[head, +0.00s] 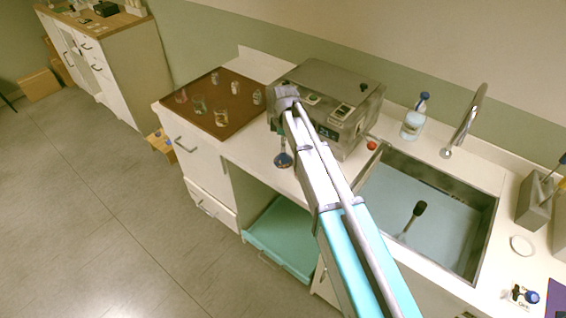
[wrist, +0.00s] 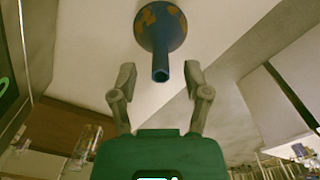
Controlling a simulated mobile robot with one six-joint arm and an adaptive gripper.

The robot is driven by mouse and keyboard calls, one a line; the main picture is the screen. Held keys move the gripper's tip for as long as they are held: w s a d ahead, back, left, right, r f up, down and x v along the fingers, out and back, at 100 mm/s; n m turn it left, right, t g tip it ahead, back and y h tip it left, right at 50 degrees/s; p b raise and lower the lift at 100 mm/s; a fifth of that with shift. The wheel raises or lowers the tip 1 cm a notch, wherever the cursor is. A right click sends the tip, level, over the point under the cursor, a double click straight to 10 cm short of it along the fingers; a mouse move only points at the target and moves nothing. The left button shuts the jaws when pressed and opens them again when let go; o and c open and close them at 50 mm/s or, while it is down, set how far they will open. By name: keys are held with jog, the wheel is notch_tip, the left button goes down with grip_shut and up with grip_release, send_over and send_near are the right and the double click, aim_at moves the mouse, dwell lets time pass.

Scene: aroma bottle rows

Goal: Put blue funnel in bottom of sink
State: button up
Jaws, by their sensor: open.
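The blue funnel (head: 283,160) stands on the white counter in front of the grey machine, wide end down and narrow spout up. In the wrist view the funnel (wrist: 161,30) shows orange-brown patches, and its spout points toward my gripper (wrist: 161,76). The fingers are open, one on each side of the spout tip, with gaps on both sides. In the head view my wrist is above the funnel, and the fingers are hard to make out. The sink (head: 484,225) is to the right, with a light-blue inside.
A black-headed object (head: 419,208) stands in the sink. A faucet (head: 465,120) and a soap bottle (head: 413,119) are behind it. The grey machine (head: 325,80) is behind the funnel. A brown board (head: 215,130) with several glass vessels is to the left.

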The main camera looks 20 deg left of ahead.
jog(key=shift+f+b, duration=0.75)
jog(key=shift+f, duration=0.3)
grip_shut()
